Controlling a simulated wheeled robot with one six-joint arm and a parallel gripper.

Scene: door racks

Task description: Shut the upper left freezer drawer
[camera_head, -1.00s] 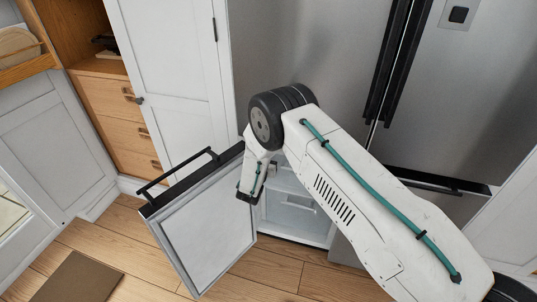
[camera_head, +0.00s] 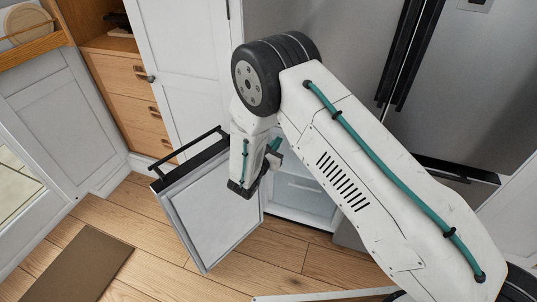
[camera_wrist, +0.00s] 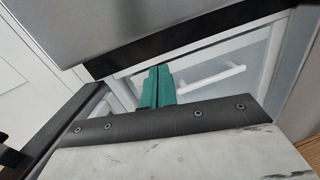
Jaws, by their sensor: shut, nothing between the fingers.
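The freezer door (camera_head: 212,212) hangs open to the left of the freezer compartment, which shows partly behind my arm. A pale, clear-fronted drawer (camera_head: 308,196) shows low in that compartment. The wrist view shows a drawer front with a white bar handle (camera_wrist: 218,76). I cannot tell for sure which drawer this is or how far out it stands. My gripper (camera_wrist: 157,87) has teal fingers, shut together and empty, pointing towards the compartment. It also shows in the head view (camera_head: 275,146) at the compartment opening, right of the open door. My arm hides the compartment's upper part.
The steel fridge doors (camera_head: 322,28) above are shut, with black handles (camera_head: 408,50). A white cabinet (camera_head: 185,70) and wooden drawers (camera_head: 135,92) stand to the left. A brown mat (camera_head: 77,262) lies on the wooden floor. The floor before the open door is clear.

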